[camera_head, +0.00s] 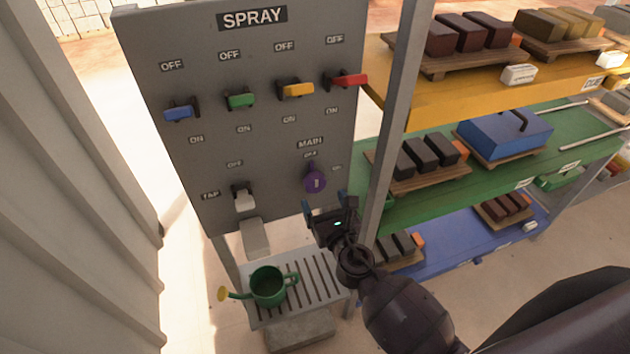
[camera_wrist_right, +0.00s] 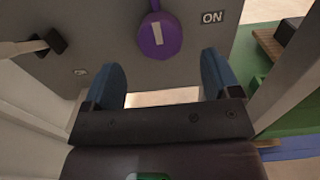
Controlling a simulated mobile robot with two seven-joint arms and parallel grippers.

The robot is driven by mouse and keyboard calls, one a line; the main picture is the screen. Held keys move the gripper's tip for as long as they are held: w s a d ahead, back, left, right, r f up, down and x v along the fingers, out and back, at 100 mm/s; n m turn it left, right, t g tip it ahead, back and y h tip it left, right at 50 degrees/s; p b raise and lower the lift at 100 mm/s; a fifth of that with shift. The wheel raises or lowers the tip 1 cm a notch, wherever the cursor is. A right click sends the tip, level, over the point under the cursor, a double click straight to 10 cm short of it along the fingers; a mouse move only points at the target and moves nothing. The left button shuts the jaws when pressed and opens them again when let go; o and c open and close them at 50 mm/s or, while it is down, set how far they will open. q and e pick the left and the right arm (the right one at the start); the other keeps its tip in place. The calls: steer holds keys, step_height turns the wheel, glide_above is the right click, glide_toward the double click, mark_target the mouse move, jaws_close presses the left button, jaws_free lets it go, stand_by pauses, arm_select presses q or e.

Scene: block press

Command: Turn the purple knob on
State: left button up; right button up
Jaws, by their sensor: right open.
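The purple knob (camera_head: 316,182) sits low on the right of the grey panel, under the MAIN label, with OFF above it and another label to its right. In the right wrist view the knob (camera_wrist_right: 159,36) is round with a pale mark, and an ON label (camera_wrist_right: 212,17) is to its right. The pale mark stands nearly upright. My right gripper (camera_head: 325,207) is open and empty just below the knob, apart from it. In the wrist view its two blue fingers (camera_wrist_right: 160,86) stand below the knob on either side. My left gripper is not in view.
The grey panel (camera_head: 190,85) also bears blue, green, yellow and red levers and a white tap lever (camera_head: 244,198). A green watering can (camera_head: 268,287) stands on a slatted shelf below. A grey post (camera_head: 392,120) and block-laden shelves are close on the right.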

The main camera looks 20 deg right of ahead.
mark_target(317, 187)
steer(key=w, duration=0.7)
steer(key=shift+a, duration=0.1)
steer(key=shift+s, duration=0.1)
steer(key=c, duration=0.9)
